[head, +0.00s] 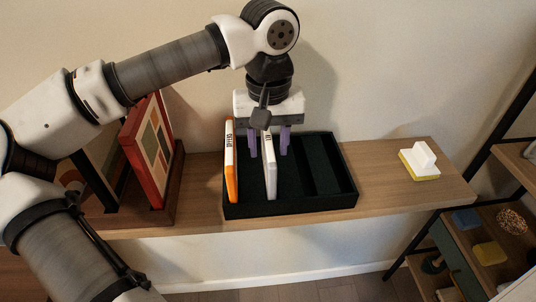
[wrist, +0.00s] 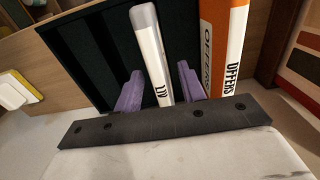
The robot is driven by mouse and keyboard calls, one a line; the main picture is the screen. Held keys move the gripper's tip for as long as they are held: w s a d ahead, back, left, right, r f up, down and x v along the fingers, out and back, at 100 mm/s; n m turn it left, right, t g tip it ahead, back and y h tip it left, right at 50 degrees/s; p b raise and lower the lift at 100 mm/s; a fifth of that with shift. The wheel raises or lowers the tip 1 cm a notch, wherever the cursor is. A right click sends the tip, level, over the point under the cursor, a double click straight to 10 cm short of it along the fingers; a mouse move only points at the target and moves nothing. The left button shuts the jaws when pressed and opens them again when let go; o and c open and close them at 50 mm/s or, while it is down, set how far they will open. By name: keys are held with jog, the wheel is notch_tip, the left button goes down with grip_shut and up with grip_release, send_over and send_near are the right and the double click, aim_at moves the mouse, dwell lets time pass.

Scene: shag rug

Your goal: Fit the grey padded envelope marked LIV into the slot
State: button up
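The pale grey envelope (head: 270,178) stands upright on edge in the black slotted rack (head: 291,207), just right of an orange-and-white item. Its LIV mark shows on the near end in the wrist view (wrist: 153,55). My gripper (head: 268,150) is above the rack with its purple fingers pointing down, one on each side of the envelope's upper part. In the wrist view my gripper (wrist: 162,88) shows small gaps between the fingers and the envelope, so it looks open. The envelope's lower part is hidden inside the rack.
The orange-and-white item marked OFFERS (head: 230,170) stands at the rack's left end, close to my gripper. The right compartments are empty. Framed pictures (head: 150,150) stand in a wooden holder at left. A white-and-yellow block (head: 420,163) lies right on the wooden shelf (head: 380,190).

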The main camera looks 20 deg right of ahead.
notch_tip(320, 180, down, 2)
grip_shut()
dwell(0.4)
jog(key=shift+r, duration=0.2)
